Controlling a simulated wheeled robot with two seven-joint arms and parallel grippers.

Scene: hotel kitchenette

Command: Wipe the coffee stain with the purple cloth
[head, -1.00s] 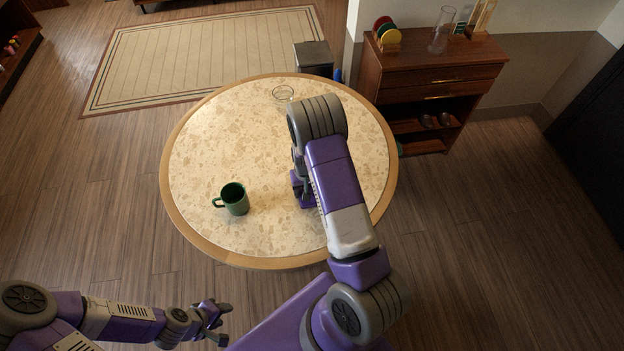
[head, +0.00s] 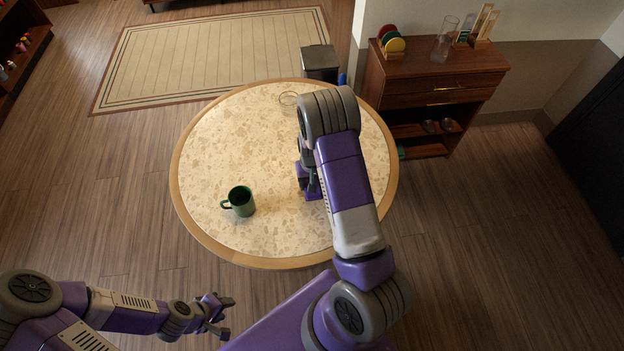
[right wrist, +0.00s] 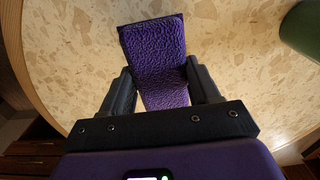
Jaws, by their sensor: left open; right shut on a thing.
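The purple cloth (right wrist: 157,60) is a textured rectangular pad in the right wrist view. My right gripper (right wrist: 160,78) is shut on it, a finger on either side, and it appears to be at the speckled tabletop. In the head view my right forearm hides most of that gripper and cloth. I cannot make out the coffee stain; the arm and cloth cover part of the table. My left gripper (head: 226,316) is open and empty, off the near left side of the round table (head: 215,150).
A green mug (head: 241,203) stands on the table left of my right gripper; it also shows in the right wrist view (right wrist: 304,30). A clear glass dish (head: 288,99) sits near the far edge. A wooden cabinet (head: 440,75) and grey bin (head: 320,62) stand beyond the table.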

